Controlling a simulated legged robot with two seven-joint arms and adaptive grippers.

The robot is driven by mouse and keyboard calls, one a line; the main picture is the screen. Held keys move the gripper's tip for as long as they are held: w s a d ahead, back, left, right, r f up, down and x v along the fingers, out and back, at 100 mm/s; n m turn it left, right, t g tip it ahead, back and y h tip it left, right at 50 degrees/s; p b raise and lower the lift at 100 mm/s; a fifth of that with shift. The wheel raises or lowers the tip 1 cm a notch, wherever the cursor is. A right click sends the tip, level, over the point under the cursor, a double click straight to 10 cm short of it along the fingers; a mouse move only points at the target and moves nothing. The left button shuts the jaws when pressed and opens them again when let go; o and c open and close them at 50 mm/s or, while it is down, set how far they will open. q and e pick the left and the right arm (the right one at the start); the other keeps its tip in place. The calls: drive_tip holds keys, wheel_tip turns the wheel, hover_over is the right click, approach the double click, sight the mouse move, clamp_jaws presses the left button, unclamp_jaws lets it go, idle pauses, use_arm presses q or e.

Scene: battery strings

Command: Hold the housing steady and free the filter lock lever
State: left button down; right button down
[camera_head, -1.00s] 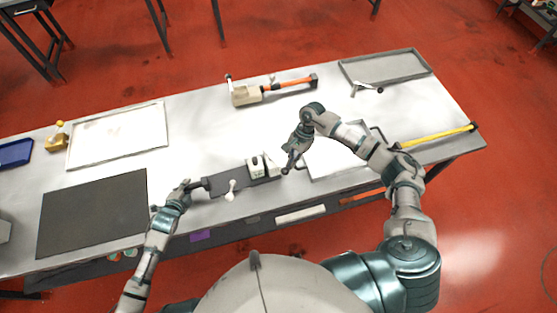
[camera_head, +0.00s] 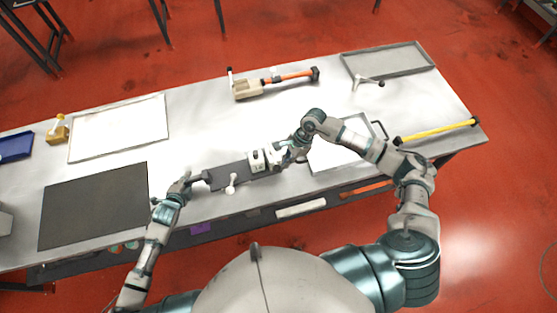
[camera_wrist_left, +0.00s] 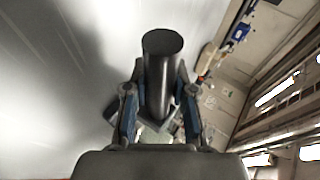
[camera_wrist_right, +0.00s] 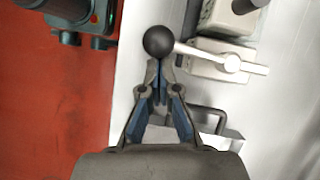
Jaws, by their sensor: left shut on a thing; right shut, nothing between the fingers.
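The housing is a dark grey box (camera_head: 228,175) on the table, with a white block (camera_head: 257,160) at its right end. My left gripper (camera_head: 192,182) is at the housing's left end. In the left wrist view it (camera_wrist_left: 157,110) is shut on a dark round handle (camera_wrist_left: 160,75). The lever, a pale arm (camera_wrist_right: 205,54) with a black ball knob (camera_wrist_right: 158,41), shows in the right wrist view. My right gripper (camera_wrist_right: 160,72) is shut and empty, its tips right at the ball; contact cannot be told. In the head view my right gripper (camera_head: 284,160) partly hides the housing's right end.
A second beige device with an orange handle (camera_head: 295,77) lies at the back. A grey tray (camera_head: 425,65), a small white-handled part (camera_head: 368,83) and a yellow bar (camera_head: 440,130) are to the right. A black mat (camera_head: 90,210) and white panel (camera_head: 120,130) lie left.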

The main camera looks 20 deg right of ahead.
use_arm(q)
drive_tip(key=shift+s+f, duration=0.3)
drive_tip(key=shift+f, duration=0.25)
use_arm(e)
drive_tip(key=shift+a, duration=0.35)
use_arm(q)
drive_tip(key=c, duration=1)
unclamp_jaws()
drive_tip(key=shift+o, duration=0.6)
drive_tip(key=shift+w+r, duration=0.1)
drive_tip(key=shift+w, duration=0.05)
drive_tip(key=shift+r, duration=0.1)
use_arm(e)
drive_tip(key=w+d+r, duration=0.2)
drive_tip(key=d+r, duration=0.6)
drive_tip(key=shift+d, duration=0.25)
